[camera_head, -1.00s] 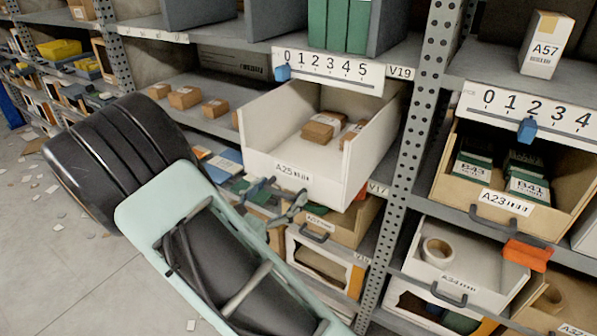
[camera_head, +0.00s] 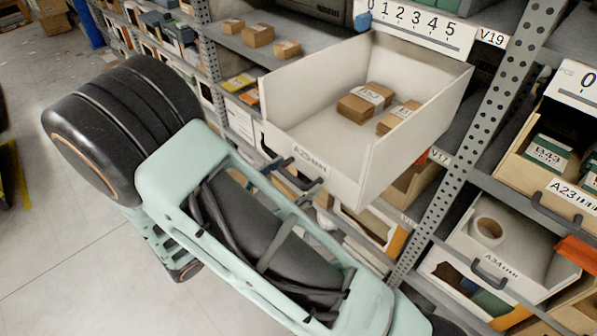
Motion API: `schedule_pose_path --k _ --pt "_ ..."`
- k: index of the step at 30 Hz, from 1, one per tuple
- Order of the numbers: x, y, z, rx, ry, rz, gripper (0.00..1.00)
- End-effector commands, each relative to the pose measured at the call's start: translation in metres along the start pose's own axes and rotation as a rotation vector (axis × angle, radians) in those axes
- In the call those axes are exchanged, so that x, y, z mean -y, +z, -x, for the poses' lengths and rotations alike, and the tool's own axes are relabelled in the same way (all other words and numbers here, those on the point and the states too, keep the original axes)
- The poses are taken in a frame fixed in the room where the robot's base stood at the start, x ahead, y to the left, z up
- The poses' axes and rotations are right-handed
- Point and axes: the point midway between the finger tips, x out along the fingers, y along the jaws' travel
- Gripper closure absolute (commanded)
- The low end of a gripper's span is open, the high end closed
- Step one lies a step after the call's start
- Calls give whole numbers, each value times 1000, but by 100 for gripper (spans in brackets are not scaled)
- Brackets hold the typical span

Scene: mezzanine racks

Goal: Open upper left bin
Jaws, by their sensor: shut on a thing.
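A white open-topped bin labelled A25 (camera_head: 280,88) juts well out from its shelf below the 0–5 scale strip. Two small brown cartons (camera_head: 362,101) (camera_head: 398,117) lie inside it. My gripper (camera_head: 291,176) is at the dark handle on the bin's front, below the label, and is shut on it. My arm covers part of the view below, and the finger contact is small and partly hidden.
A perforated grey post (camera_head: 470,135) stands right of the bin. Further right are open bins A23 (camera_head: 575,196) and A34 (camera_head: 520,262), the latter holding a tape roll (camera_head: 487,231). Small cartons (camera_head: 258,35) sit on the left shelf. Clear floor (camera_head: 60,240) lies lower left.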

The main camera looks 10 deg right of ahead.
Motion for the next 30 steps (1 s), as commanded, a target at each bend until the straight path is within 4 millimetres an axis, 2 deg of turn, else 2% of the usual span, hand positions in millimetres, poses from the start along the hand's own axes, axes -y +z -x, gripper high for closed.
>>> schedule_pose_path --k 8,9,10,21,25,30 --pt "3 -1 -1 -1 -9 3 68" --pt "3 -1 -1 -1 -9 3 22" --pt "3 -1 -1 -1 -9 3 19" --pt "0 -1 5 -1 -2 0 18" --pt "0 -1 23 -2 0 0 18" --pt "0 -1 61 -3 1 0 18"
